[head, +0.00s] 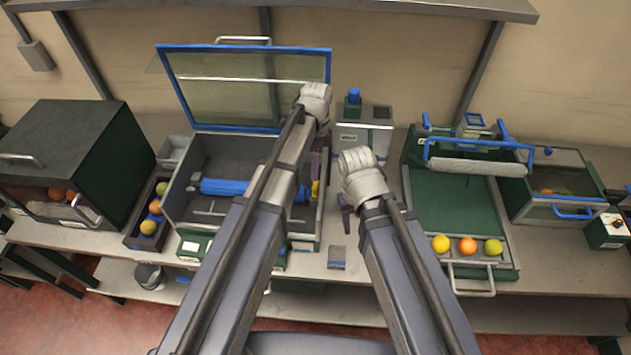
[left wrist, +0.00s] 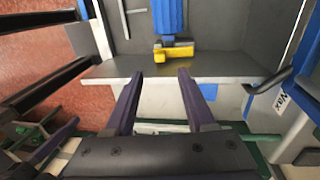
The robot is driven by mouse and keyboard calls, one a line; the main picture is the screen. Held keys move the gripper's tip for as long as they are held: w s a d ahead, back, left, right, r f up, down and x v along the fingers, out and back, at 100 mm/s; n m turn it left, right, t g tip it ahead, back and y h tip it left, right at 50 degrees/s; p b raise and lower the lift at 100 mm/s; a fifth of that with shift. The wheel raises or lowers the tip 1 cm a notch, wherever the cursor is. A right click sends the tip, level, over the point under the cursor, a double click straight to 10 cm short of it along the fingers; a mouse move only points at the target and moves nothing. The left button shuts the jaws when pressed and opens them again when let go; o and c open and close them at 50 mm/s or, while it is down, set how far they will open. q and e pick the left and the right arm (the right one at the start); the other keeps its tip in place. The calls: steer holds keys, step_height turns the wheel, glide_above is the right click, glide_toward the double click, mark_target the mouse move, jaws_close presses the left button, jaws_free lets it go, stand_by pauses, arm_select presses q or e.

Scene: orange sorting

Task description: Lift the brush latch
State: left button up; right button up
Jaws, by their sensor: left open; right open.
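The yellow latch (left wrist: 176,51) sits at the end of the blue brush (left wrist: 168,18) inside the grey open box, in the left wrist view. In the head view a bit of the yellow latch (head: 315,188) shows beside my left arm, and the blue brush (head: 222,187) lies across the box, partly hidden by that arm. My left gripper (left wrist: 158,73) is open and empty; its two fingers point toward the latch, apart from it in the picture. My right gripper (head: 346,216) is over the table right of the box; nothing shows in it.
The box's blue-framed lid (head: 250,92) stands open. The box wall (left wrist: 200,68) lies close to my left fingers. A grey unit with a blue knob (head: 354,97) stands behind my right gripper. A green tray (head: 450,205) with fruit is at right; a dark green cabinet (head: 75,150) is at left.

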mark_target(315, 188)
arm_select(q)
steer(key=shift+f, duration=0.2)
steer(key=f+b, duration=0.5)
steer(key=s+f+b, duration=0.1)
steer(key=f+b, duration=0.1)
steer(key=shift+f+b, duration=0.25)
steer(key=shift+b, duration=0.1)
steer(key=shift+c, duration=0.2)
jaws_close()
stand_by(0.9)
